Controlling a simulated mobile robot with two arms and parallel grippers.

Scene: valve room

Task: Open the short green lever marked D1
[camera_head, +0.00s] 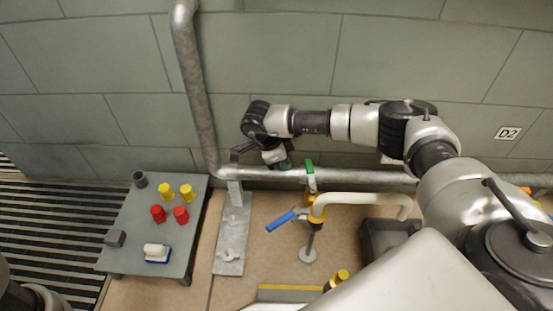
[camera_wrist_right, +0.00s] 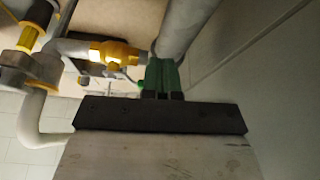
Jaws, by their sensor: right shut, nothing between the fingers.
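No D1 mark is readable. My right gripper (camera_head: 284,164) is just left of the lever, close to the pipe, with a gap to the lever. In the right wrist view, its dark green fingers (camera_wrist_right: 162,76) are together and empty, beside the pipe. A small bright green bit at their left edge may be the lever, mostly hidden there. The yellow valve body (camera_wrist_right: 115,52) shows to the left. My left gripper is not in view.
A blue lever (camera_head: 281,221) and a cream bent pipe (camera_head: 365,199) lie in front of the grey pipe (camera_head: 345,174). A dark open box (camera_head: 373,246) is right of them. A small grey table (camera_head: 140,215) with red and yellow pieces stands left. A D2 sign (camera_head: 508,133) is on the wall.

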